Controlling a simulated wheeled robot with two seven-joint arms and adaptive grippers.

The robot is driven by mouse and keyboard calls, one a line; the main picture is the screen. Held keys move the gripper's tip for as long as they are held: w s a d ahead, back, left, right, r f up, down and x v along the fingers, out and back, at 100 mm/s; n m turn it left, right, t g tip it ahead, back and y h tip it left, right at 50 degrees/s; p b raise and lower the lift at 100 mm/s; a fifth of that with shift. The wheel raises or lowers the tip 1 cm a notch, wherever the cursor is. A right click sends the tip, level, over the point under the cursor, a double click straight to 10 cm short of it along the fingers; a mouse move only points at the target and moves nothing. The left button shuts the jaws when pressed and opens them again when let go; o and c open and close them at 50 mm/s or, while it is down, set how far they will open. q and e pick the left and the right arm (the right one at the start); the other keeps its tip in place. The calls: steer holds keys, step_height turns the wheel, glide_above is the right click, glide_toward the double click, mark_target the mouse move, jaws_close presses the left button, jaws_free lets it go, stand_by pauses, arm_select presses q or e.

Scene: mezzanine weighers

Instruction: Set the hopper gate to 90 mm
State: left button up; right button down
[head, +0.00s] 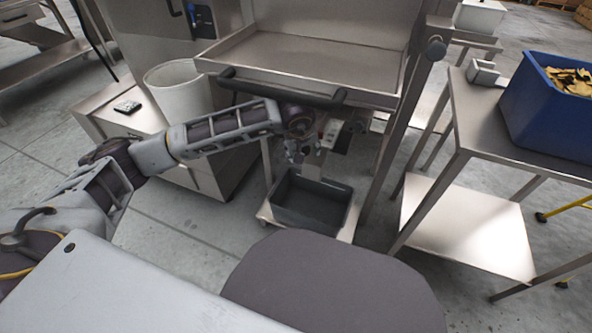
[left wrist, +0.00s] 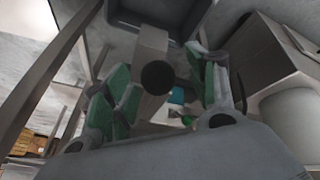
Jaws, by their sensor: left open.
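The steel hopper (head: 310,55) stands ahead of me, with a dark padded bar along its front edge. My left gripper (head: 308,152) is under that front edge, below the hopper. In the left wrist view the left gripper (left wrist: 165,90) is open, with green pads on both sides. A round black knob (left wrist: 157,77) on a flat grey metal strip (left wrist: 150,45) shows between the fingers; I cannot tell whether they touch it. The gate and any millimetre scale cannot be made out. My right gripper is not in view.
A dark grey bin (head: 312,204) sits on a low stand below the gripper. A white bucket (head: 180,92) stands on a cabinet to the left. A steel table (head: 475,120) on the right bears a blue crate (head: 545,118). Steel posts flank the hopper's right side.

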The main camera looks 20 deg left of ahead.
arm_select(q)
steer(key=s+d, duration=0.1)
steer(key=s, duration=1.1)
steer(key=shift+d+r, duration=0.15)
steer(key=shift+d, duration=0.1)
stand_by(0.5)
